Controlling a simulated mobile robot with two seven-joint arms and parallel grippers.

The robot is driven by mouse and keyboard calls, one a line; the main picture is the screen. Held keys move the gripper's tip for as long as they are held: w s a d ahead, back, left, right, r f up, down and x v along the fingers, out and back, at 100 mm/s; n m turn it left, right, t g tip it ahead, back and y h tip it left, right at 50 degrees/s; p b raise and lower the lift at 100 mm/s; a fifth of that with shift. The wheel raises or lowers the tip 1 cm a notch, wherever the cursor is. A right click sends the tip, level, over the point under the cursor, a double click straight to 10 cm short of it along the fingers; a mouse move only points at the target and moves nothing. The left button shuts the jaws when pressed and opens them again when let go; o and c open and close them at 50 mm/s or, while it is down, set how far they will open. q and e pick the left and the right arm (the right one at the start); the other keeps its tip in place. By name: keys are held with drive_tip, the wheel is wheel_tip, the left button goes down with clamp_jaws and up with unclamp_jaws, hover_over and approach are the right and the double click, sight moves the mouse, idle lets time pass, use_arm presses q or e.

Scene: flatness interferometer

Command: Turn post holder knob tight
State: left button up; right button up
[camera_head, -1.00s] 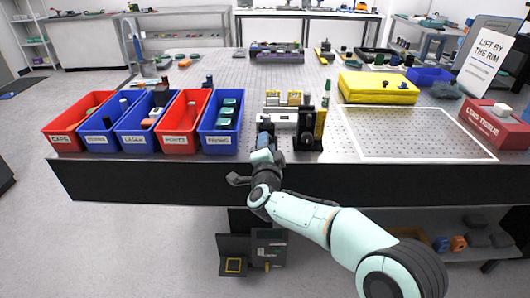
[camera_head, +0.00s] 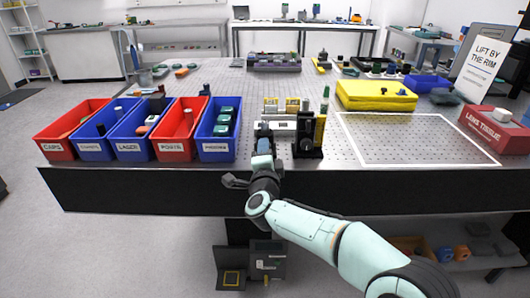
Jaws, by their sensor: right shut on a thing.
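My right gripper (camera_head: 263,142) is at the front edge of the perforated table, in front of the left end of a white-and-black optical assembly (camera_head: 282,126). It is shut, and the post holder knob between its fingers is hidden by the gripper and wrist. Just to the right stands an upright black mount (camera_head: 307,137) with a yellow-and-black strip on its right side. My left gripper is not in view.
Red and blue labelled bins, such as the nearest blue bin (camera_head: 217,146), stand to the left. A white-outlined area (camera_head: 415,140) on the right is clear.

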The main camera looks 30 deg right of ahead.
drive_tip(key=o, duration=1)
drive_tip(key=shift+o, duration=0.2)
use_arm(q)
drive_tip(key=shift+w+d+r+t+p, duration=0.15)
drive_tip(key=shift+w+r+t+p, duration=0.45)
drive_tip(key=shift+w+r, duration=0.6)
use_arm(e)
drive_tip(key=v, duration=1.3)
drive_tip(key=shift+s+a, duration=0.15)
drive_tip(key=shift+a, duration=0.05)
drive_tip(key=shift+f, duration=0.1)
